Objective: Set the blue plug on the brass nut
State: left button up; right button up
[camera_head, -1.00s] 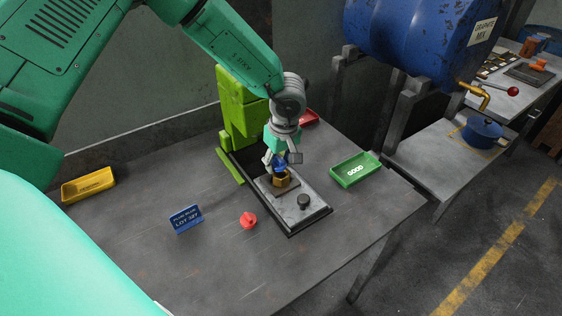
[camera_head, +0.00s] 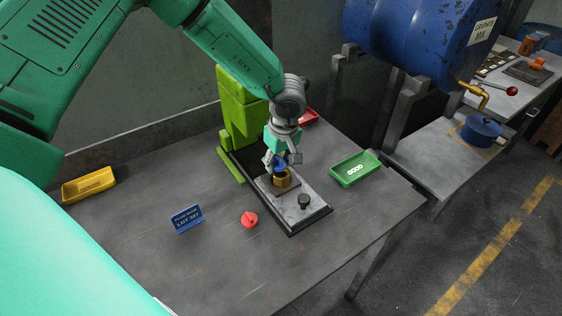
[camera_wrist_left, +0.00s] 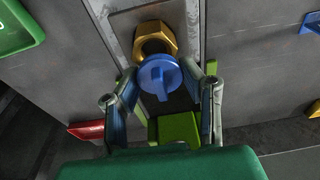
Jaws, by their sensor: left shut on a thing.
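The blue plug (camera_head: 280,165) is held between the fingers of my left gripper (camera_head: 282,160), which comes down from above. In the left wrist view the plug (camera_wrist_left: 160,77) is a round blue head with a raised bar, between both fingers. The brass nut (camera_head: 282,179) sits on the grey plate of the press, just below the plug. In the left wrist view the nut (camera_wrist_left: 153,37) shows beyond the plug, which overlaps its near edge; part of its dark hole is visible. Contact between plug and nut cannot be told. My right gripper is not in view.
A green press (camera_head: 241,110) stands behind the plate (camera_head: 315,210), which carries a black knob (camera_head: 304,201). A red plug (camera_head: 249,219) and blue sign (camera_head: 187,218) are in front. A green GOOD tray (camera_head: 355,168), a yellow tray (camera_head: 89,185) and a red tray (camera_head: 308,117) stand around.

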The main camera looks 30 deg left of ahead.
pick_arm(q)
jog(key=shift+a+f, duration=0.25)
jog(key=shift+a, duration=0.1)
jog(key=shift+d+f, duration=0.15)
jog(key=shift+d, duration=0.3)
jog(key=shift+f, duration=0.1)
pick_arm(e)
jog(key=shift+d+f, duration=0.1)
pick_arm(q)
jog(key=shift+f, duration=0.1)
jog(key=o, duration=0.8)
jog(key=shift+a, duration=0.3)
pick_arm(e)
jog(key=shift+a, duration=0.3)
